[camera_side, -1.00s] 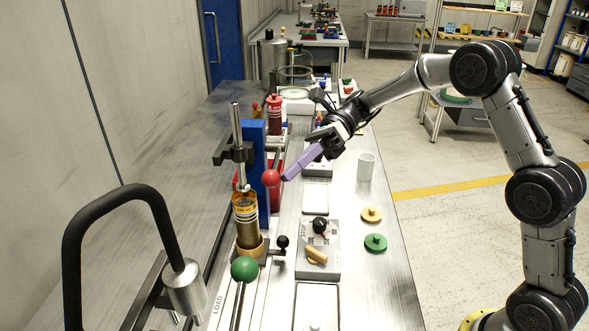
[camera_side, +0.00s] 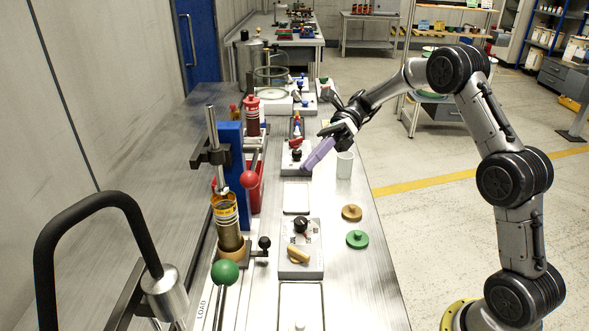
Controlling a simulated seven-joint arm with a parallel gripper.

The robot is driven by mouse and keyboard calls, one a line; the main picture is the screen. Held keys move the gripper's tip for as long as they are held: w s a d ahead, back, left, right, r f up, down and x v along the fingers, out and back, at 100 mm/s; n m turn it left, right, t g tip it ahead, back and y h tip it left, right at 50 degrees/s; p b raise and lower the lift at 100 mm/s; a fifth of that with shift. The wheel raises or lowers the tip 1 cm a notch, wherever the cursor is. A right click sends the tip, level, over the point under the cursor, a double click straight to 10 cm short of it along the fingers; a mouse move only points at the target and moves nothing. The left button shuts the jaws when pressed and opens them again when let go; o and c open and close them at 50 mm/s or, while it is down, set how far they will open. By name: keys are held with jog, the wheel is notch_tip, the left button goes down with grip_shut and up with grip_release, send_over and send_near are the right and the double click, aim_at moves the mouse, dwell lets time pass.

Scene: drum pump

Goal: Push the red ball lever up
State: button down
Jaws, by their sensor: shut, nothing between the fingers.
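The red ball (camera_side: 250,179) is on the end of a lever beside the blue upright post (camera_side: 231,170), just right of the amber cylinder (camera_side: 228,222). My gripper (camera_side: 306,167) has long lavender fingers pointing down and left. It is shut and empty. Its tips are right of the red ball, apart from it, with a clear gap in the picture. They appear over the bench near a small grey switch box (camera_side: 295,156). Most of the lever's rod is hard to make out behind the ball.
A green ball lever (camera_side: 225,272) and a small black ball lever (camera_side: 264,243) stand near the cylinder. A grey box with a black knob (camera_side: 301,225), brown (camera_side: 351,212) and green (camera_side: 357,239) discs and a white cup (camera_side: 344,166) stand to the right.

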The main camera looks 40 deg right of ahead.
aim_at(254, 163)
jog(key=s+a+r+m+t+h, duration=0.2)
jog(key=s+a+r+m+h, duration=0.25)
jog(key=r+h, duration=0.25)
jog(key=w+a+f, duration=0.3)
jog(key=a+f, duration=0.1)
jog(key=a, duration=0.4)
jog(key=shift+f+m, duration=0.35)
jog(key=shift+m, duration=0.1)
jog(key=shift+w, duration=0.1)
dwell(0.4)
